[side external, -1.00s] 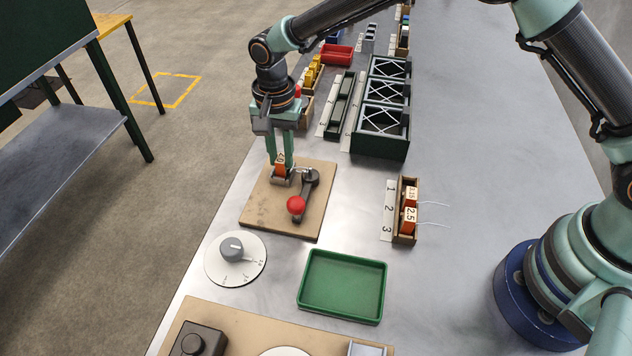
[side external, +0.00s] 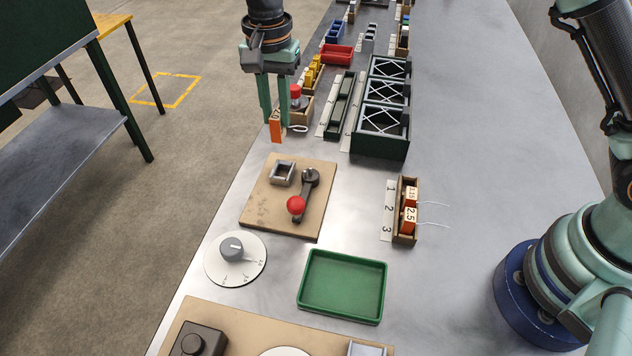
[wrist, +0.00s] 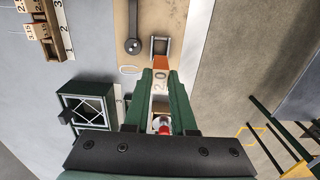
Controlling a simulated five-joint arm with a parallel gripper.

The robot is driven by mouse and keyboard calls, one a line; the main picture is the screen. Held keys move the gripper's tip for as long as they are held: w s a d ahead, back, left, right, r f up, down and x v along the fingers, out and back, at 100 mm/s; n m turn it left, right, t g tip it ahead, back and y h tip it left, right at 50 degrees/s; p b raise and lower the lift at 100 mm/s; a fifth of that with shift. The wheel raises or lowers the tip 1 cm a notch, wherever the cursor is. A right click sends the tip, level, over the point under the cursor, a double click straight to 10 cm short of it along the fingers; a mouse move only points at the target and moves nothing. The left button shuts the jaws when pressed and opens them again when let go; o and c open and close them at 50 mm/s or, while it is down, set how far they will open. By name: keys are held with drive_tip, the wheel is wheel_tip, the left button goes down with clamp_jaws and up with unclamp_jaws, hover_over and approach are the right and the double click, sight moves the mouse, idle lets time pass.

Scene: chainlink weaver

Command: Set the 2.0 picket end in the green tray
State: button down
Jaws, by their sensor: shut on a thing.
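My gripper (side external: 275,119) is shut on the orange 2.0 picket end (side external: 276,127) and holds it in the air behind the tan board. In the wrist view the orange piece (wrist: 161,63) sits between my green fingertips, with its "2.0" label facing the camera. A pale loop of cord hangs beside it. The green tray (side external: 313,308) lies on the bench at the front, right of the dial, and is empty. My gripper is well behind the tray and to its left.
The tan board (side external: 263,212) carries an open grey square socket (side external: 282,172) and a lever with a red knob (side external: 296,205). A wooden rack (side external: 405,236) holds other orange pieces, marked 2.5 and 3.15. A dial (side external: 235,259) stands left of the tray. Dark green crates (side external: 379,145) stand behind.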

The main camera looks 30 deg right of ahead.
sight(276, 115)
wheel_tip(276, 115, up, 9)
drive_tip(key=shift+f, duration=0.15)
drive_tip(key=s+a+n, duration=0.3)
drive_tip(key=s+n, duration=0.1)
drive_tip(key=s, duration=2.1)
drive_tip(key=f, duration=1.9)
drive_tip(key=shift+s+d+f, duration=0.1)
drive_tip(key=shift+s+f, duration=0.15)
drive_tip(key=shift+f+n, duration=0.1)
drive_tip(key=shift+n, duration=0.2)
drive_tip(key=c, duration=0.7)
unclamp_jaws()
drive_tip(key=shift+c, duration=0.2)
